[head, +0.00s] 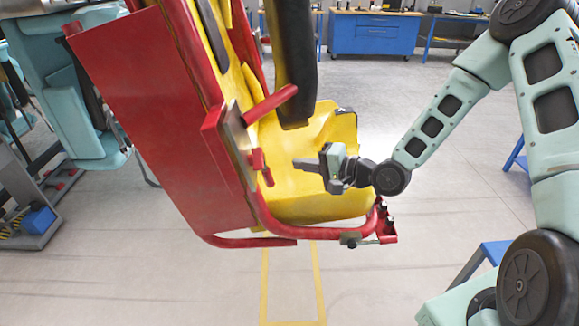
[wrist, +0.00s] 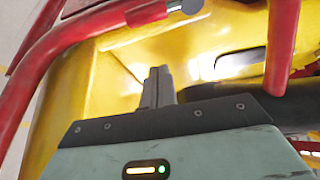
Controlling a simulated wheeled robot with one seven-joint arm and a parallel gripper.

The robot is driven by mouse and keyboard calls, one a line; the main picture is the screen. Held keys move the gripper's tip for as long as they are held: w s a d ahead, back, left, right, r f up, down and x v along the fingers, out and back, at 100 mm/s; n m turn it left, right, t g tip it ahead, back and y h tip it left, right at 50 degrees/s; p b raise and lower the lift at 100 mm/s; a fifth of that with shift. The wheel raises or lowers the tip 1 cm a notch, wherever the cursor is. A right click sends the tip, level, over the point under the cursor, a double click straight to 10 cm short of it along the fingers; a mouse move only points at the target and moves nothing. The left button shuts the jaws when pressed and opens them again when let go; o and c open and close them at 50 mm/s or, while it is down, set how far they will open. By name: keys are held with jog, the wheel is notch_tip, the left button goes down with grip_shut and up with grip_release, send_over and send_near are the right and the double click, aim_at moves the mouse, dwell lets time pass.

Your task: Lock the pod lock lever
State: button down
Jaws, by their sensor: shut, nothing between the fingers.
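The red and yellow pod (head: 160,100) fills the left and middle of the head view. A red lever-like bar (head: 270,104) sticks out from a red and grey bracket (head: 237,135) on its side, with a smaller red handle (head: 262,166) below. I cannot tell for sure which is the pod lock lever. My gripper (head: 305,164) is shut and empty, pointing left in front of the yellow seat (head: 320,195), just right of the small handle and seemingly apart from it. In the wrist view its closed fingers (wrist: 157,86) show against yellow, with a red bar (wrist: 283,45) to the right.
A black padded restraint (head: 295,60) hangs above my gripper. A red tube (head: 310,232) runs along the pod's lower edge to a red end piece (head: 387,228). A blue cabinet (head: 374,36) stands far back.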

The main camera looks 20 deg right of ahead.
jog(key=shift+v, duration=1.75)
jog(key=s+a+f+n+g+h+b, duration=0.1)
jog(key=s+a+f+n+g+h, duration=0.1)
jog(key=s+a+n+g+h, duration=0.6)
jog(key=s+a+r+n+g+h, duration=0.1)
jog(key=s+r+n, duration=0.3)
jog(key=s, duration=0.6)
jog(key=s+a+r+n+g, duration=0.1)
jog(key=s+r+n, duration=0.3)
jog(key=s, duration=0.6)
jog(key=shift+a+r+n+g+h, duration=0.3)
jog(key=shift+a+r+g+h, duration=0.1)
jog(key=shift+g, duration=0.3)
